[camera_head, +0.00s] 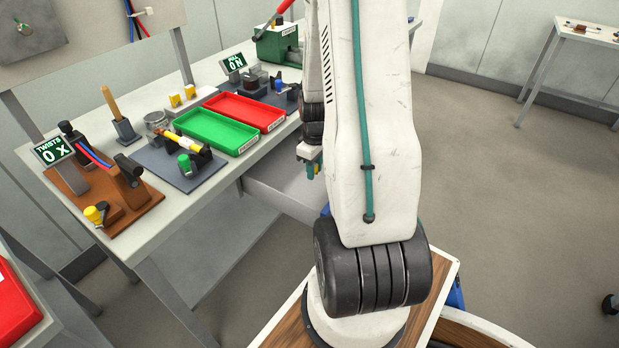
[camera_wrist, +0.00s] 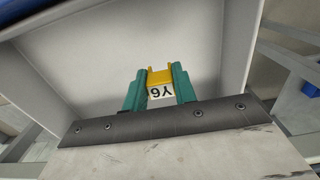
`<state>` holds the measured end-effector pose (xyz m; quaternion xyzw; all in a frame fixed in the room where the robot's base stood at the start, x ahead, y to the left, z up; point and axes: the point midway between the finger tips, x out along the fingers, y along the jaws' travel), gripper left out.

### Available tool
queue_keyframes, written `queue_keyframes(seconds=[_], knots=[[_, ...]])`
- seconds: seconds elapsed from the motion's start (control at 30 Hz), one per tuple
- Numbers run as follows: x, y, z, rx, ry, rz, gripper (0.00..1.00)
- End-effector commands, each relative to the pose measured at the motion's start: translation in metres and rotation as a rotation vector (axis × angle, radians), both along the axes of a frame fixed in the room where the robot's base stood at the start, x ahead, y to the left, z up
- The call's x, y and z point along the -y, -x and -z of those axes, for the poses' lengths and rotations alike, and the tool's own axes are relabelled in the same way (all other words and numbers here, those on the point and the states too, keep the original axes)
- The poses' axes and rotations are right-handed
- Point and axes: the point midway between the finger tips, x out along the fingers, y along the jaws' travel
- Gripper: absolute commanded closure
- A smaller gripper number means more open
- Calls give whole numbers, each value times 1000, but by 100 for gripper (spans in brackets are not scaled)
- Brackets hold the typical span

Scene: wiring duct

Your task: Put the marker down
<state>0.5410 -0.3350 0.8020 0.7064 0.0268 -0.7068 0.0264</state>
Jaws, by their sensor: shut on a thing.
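My gripper (camera_wrist: 160,90) has teal fingers and is shut on a small yellow marker (camera_wrist: 160,76) with a white label, seen upside down, that seems to read Y6. The marker sits between the fingertips. Behind it in the wrist view is a pale grey, box-like surface (camera_wrist: 110,60) with raised sides; I cannot tell how far off it is. In the head view my gripper (camera_head: 313,168) hangs beside the bench's front edge, near a grey open drawer or shelf (camera_head: 275,184). The marker cannot be made out there.
The bench (camera_head: 150,225) holds a green tray (camera_head: 213,137), a red tray (camera_head: 270,125), two small yellow pieces (camera_head: 182,96), a TWISTS fixture (camera_head: 70,180), a PULL fixture (camera_head: 235,66) and a green machine (camera_head: 275,45). Open floor (camera_head: 500,170) lies to the right.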

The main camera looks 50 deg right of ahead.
Motion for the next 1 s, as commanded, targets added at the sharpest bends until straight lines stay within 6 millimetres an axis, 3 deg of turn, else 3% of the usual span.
queue_keyframes(seconds=[0.1,0.5,0.9,0.93,1.0], knots=[[-1,0,19,-2,-2,-2,91],[-1,-1,65,-1,-1,-3,91],[-1,-1,71,0,0,-3,91],[-1,-1,71,0,0,-3,70],[-1,-1,71,1,1,-3,51]])
